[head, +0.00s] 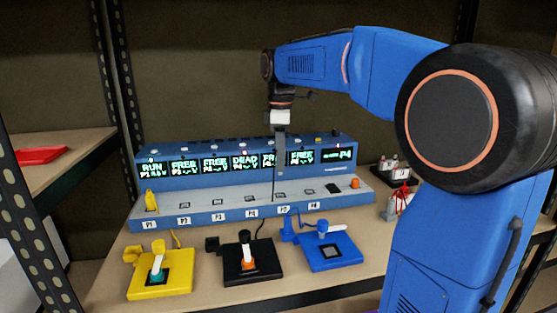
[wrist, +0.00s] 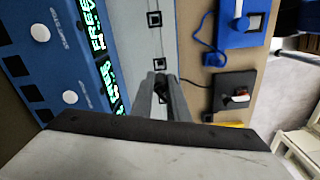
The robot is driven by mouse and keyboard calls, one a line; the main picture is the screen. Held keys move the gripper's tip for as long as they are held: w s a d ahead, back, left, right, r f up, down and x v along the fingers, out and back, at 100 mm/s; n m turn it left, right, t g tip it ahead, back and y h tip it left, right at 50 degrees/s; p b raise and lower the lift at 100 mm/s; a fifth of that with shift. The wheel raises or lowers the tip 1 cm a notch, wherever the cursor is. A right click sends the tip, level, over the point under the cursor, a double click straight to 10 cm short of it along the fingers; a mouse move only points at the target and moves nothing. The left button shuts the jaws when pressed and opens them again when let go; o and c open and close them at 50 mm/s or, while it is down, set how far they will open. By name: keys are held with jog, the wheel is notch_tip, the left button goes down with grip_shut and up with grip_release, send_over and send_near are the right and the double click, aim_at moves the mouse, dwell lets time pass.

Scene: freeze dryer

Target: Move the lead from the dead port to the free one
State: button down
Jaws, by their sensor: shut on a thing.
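The blue port box (head: 215,157) has a row of sockets P1 to P6 on its grey ledge (head: 232,207). The P4 display (head: 244,162) reads DEAD; P2, P3 and P6 read FREE, and P5's display is partly hidden by my gripper. The P4 socket (head: 250,199) looks empty. My gripper (head: 277,190) points down in front of the box, near P5 in the picture, shut on the black lead (head: 262,226). The lead's plug end is mostly hidden between the fingers; its height over the ledge is unclear. In the wrist view my gripper (wrist: 160,85) overlaps the socket row.
A yellow plug (head: 151,201) stands in P1. Yellow (head: 175,284), black (head: 268,272) and blue (head: 345,257) base plates lie in front of the box. An orange plug (head: 355,184) is at the ledge's right end. A bottle rack (head: 385,172) stands further right.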

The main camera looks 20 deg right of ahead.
jog(key=shift+f, duration=0.1)
jog(key=shift+f, duration=3)
jog(key=shift+f, duration=1.1)
dwell(0.5)
jog(key=c, duration=1.6)
grip_release()
jog(key=shift+c, duration=0.2)
